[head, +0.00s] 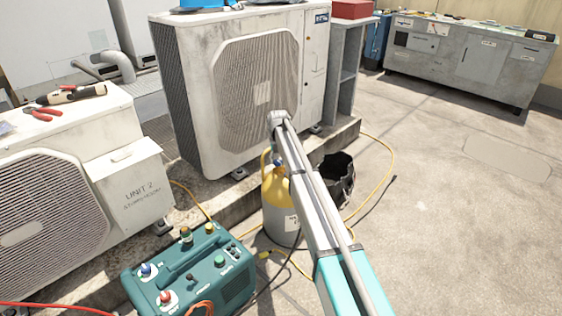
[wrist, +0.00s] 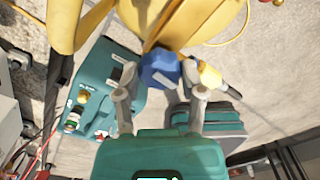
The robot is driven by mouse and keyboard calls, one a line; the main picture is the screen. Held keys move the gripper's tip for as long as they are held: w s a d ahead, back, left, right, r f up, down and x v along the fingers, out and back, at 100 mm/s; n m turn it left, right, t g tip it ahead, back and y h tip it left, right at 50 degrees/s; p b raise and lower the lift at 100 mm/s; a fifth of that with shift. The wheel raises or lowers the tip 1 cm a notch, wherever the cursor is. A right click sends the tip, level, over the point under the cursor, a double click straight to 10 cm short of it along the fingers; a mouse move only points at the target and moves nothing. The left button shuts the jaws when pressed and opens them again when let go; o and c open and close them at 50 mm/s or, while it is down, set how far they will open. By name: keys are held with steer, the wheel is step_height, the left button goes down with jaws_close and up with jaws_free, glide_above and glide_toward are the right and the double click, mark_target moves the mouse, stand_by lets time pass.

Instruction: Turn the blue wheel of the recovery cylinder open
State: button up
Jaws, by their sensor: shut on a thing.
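The recovery cylinder (head: 279,222), grey with a yellow top, stands on the roof floor beside my arm in the head view. Its yellow upper part (wrist: 200,22) fills the top of the wrist view. The blue wheel (wrist: 158,68) is between my fingertips in the wrist view, and a bit of blue (head: 277,162) shows above the cylinder's yellow top in the head view. My gripper (wrist: 160,80) is shut on the wheel, with one finger at each side. My arm hides part of the cylinder in the head view.
A teal recovery machine (head: 190,272) with knobs stands left of the cylinder. A condenser (head: 255,90) is behind, and Unit 2 (head: 60,190) is at left. A black bucket (head: 337,178) is near the cylinder. Yellow hoses (head: 385,165) lie around. The floor at right is clear.

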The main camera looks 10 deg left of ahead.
steer(key=shift+d, duration=0.2)
steer(key=o, duration=1)
steer(key=shift+o, duration=0.7)
steer(key=shift+a, duration=0.1)
steer(key=shift+s, duration=0.15)
